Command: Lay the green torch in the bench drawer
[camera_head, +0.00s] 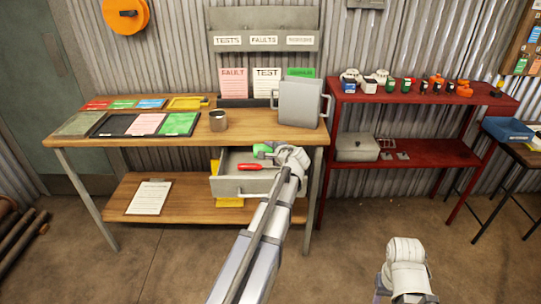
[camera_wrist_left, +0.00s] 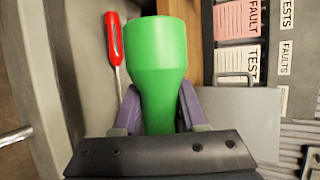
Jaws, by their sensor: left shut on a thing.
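The green torch (camera_head: 262,149) is at the bench drawer, partly hidden by my left wrist in the head view. In the left wrist view the torch (camera_wrist_left: 157,60) fills the middle, its wide end pointing away from the gripper. My left gripper (camera_wrist_left: 158,100) is shut on its narrower body, one finger on each side. The bench drawer (camera_head: 240,187) is pulled open under the bench top. The torch is over the drawer's right rear part; I cannot tell whether it touches the floor of it.
A red-handled tool (camera_head: 250,167) lies in the drawer, left of the torch. The bench top (camera_head: 300,136) overhangs the drawer's back and carries a mug (camera_head: 218,120), a grey case (camera_head: 300,103) and coloured cards. A red shelf (camera_head: 400,97) stands to the right.

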